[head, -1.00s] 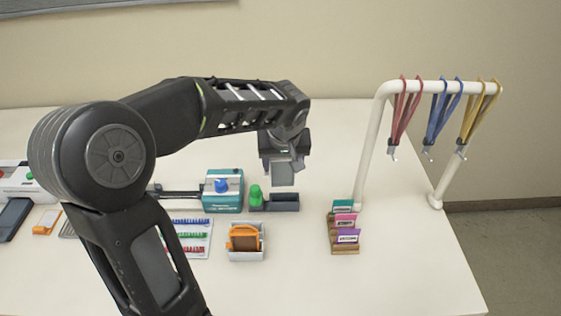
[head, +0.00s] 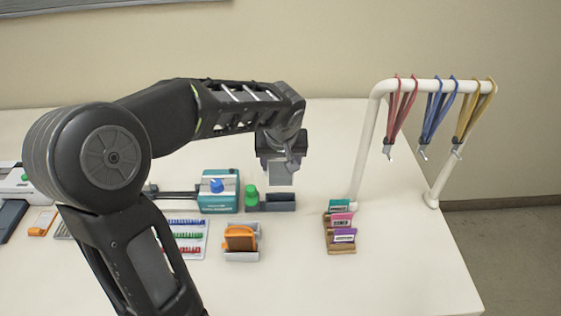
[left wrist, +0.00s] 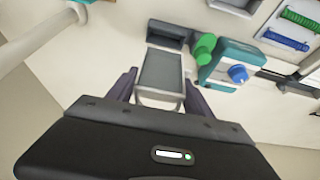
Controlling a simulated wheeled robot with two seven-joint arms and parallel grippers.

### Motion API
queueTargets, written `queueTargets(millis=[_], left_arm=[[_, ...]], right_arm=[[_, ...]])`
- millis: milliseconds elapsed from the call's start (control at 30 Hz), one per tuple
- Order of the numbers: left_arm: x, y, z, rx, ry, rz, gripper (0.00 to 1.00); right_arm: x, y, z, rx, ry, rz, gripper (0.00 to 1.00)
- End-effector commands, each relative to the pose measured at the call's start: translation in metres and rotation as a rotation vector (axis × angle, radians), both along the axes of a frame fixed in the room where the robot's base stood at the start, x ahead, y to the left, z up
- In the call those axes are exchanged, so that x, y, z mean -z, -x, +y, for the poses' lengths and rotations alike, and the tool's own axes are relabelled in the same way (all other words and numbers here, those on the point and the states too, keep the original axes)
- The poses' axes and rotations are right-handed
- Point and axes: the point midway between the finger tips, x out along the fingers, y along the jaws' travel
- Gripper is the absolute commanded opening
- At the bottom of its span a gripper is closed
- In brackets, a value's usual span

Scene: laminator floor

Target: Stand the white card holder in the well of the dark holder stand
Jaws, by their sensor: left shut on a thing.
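The white card holder (left wrist: 162,78), a thin pale frame around a grey panel, is upright between the fingers of my left gripper (left wrist: 160,92) in the left wrist view. My left gripper (head: 282,160) is shut on it. In the head view the card holder (head: 282,176) hangs below the fingers, apart from the stand. The dark holder stand (head: 278,203) is a low dark block on the table, below the card holder in the picture. It also shows in the left wrist view (left wrist: 168,36), just beyond the card holder, which partly covers it. My right gripper is not in view.
An orange item sits in a grey tray (head: 241,256) in front. A wooden card rack (head: 341,246) and white lanyard rail (head: 369,150) are right.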

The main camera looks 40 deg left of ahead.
Motion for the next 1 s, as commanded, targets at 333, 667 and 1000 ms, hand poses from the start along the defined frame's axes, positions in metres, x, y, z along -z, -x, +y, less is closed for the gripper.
queueTargets(millis=[333, 667, 1000], left_arm=[[0.02, 0.0, 0.0, -0.001, 0.0, 0.0, 0.2], [0.042, 0.0, 0.0, 0.0, 0.001, 0.001, 0.2], [0.065, 0.0, 0.0, -0.001, 0.0, 0.0, 0.2]], right_arm=[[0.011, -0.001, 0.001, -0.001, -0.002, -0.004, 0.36], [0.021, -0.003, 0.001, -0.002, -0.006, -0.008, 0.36], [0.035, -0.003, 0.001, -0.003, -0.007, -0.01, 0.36]])
